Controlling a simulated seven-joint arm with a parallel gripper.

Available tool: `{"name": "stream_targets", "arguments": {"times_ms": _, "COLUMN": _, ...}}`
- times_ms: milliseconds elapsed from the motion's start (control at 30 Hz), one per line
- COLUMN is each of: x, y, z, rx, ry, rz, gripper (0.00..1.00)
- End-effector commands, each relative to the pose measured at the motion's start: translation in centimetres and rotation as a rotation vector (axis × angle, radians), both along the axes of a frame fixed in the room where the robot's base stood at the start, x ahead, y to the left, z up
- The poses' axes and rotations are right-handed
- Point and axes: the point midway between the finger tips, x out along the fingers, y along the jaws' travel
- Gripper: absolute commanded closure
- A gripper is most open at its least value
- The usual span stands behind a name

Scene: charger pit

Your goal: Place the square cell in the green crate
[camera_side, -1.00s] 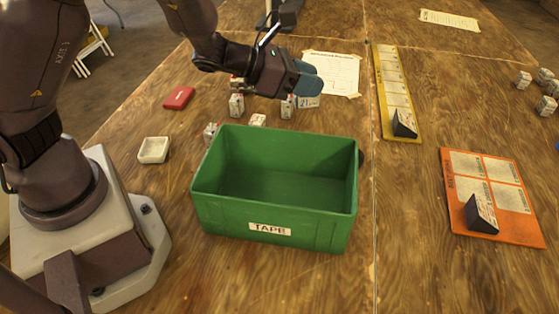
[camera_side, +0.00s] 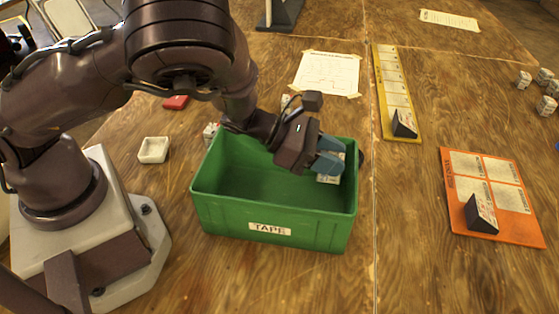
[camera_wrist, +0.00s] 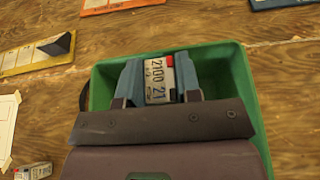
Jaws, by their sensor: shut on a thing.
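The green crate (camera_side: 275,215), with a "TAPE" label on its front, stands open in the middle of the table. My gripper (camera_side: 331,165) is over the right side of the crate, its blue fingers shut on a square cell (camera_side: 329,179). In the wrist view the cell (camera_wrist: 159,79) sits between the two blue fingers (camera_wrist: 158,82), with a white label marked "2100 21". The crate's green rim (camera_wrist: 240,70) surrounds it there. The fingers partly hide the cell in the side view. Whether the cell touches the crate floor cannot be told.
Another cell (camera_side: 210,131) stands close to the crate's left back corner. A yellow board (camera_side: 397,95) and an orange board (camera_side: 490,195) lie to the right, each with a dark wedge.

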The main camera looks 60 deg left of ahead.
Motion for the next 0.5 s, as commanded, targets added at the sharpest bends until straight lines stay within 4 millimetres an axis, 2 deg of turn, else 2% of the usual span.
{"name": "stream_targets", "arguments": {"times_ms": 300, "x": 0.0, "y": 0.1, "z": -5.0, "rx": 0.001, "ry": 0.001, "rz": 0.002, "gripper": 0.95}}
{"name": "stream_targets", "arguments": {"times_ms": 500, "x": 0.0, "y": 0.0, "z": -7.1, "rx": 0.000, "ry": -0.001, "rz": 0.001, "gripper": 0.95}}
